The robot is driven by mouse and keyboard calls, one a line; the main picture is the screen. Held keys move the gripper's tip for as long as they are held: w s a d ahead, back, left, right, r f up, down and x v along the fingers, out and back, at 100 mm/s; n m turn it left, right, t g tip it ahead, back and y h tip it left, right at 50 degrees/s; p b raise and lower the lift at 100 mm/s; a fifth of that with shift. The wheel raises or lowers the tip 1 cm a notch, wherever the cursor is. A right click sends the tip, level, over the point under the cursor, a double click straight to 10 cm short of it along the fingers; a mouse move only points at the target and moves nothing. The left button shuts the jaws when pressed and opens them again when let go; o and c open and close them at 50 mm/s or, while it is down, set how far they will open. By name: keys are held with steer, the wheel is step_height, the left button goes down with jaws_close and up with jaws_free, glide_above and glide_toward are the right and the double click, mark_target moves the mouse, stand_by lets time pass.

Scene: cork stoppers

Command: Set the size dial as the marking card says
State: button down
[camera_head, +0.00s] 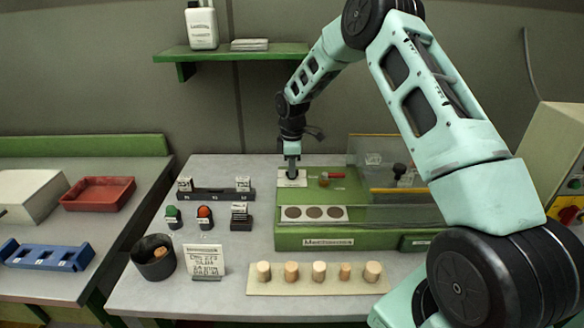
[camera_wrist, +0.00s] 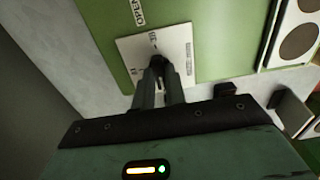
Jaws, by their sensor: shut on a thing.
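My gripper (camera_head: 291,172) points down at the white dial plate (camera_head: 301,180) on the green machine's top, at its back left corner. In the wrist view my gripper (camera_wrist: 162,70) is shut on the small dark dial knob (camera_wrist: 155,55) in the middle of the white dial plate (camera_wrist: 130,45). The fingers cover most of the knob, and the pointer's setting cannot be read. Small marks stand around the plate's edges. The marking card (camera_head: 205,258) stands upright in a dark holder at the table's front left. Its dark writing is too small to read.
Several corks stand on a board (camera_head: 318,287) in front. A dark cup (camera_head: 153,262), green button (camera_head: 172,212) and red button (camera_head: 204,212) stand left.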

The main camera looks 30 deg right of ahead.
steer(key=shift+w+r, duration=0.1)
steer(key=c, duration=1.4)
jaws_free()
steer(key=shift+c, duration=0.2)
step_height(320, 180, up, 17)
steer(key=b, duration=0.3)
steer(key=shift+r, duration=0.15)
